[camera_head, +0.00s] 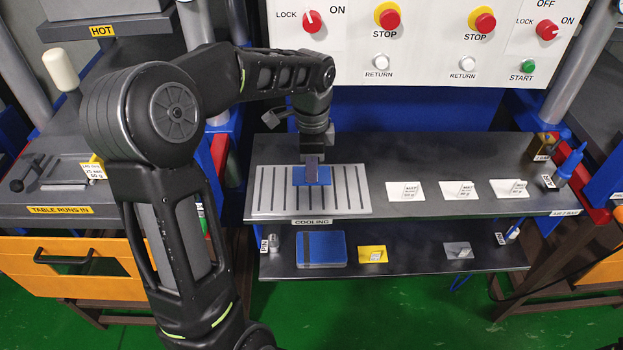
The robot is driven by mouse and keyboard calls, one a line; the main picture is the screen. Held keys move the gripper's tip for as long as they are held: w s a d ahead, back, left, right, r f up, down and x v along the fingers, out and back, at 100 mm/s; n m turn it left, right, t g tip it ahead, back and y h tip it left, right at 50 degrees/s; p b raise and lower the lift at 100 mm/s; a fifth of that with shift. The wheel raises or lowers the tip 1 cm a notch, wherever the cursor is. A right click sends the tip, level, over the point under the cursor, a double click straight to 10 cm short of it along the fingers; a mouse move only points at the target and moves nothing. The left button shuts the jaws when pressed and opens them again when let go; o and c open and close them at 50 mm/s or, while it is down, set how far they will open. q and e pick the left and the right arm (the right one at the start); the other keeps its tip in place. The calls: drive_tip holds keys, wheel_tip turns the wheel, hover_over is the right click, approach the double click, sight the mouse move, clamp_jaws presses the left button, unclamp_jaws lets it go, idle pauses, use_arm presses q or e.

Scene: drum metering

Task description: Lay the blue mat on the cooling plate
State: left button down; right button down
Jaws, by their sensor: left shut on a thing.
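The blue mat (325,176) is a small blue piece over the middle of the grey slotted cooling plate (262,200), which carries a COOLING label at its front edge. My left gripper (312,173) points down over the plate and is shut on the mat. The mat looks flat; I cannot tell whether it touches the plate or hangs just above it. The fingers hide part of the mat. My right gripper is not in view.
Several white cards (405,191) stand right of the plate on the dark shelf. A blue block (321,248), a yellow piece (371,254) and a grey piece (457,250) lie on the lower shelf. A control panel (420,40) stands behind. A blue-topped bottle (569,165) is far right.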

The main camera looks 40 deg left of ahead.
use_arm(q)
drive_tip(key=shift+f, duration=1.8)
drive_tip(key=shift+f, duration=0.1)
drive_tip(key=c, duration=1.6)
unclamp_jaws()
wheel_tip(320, 180, up, 12)
drive_tip(key=shift+r, duration=0.15)
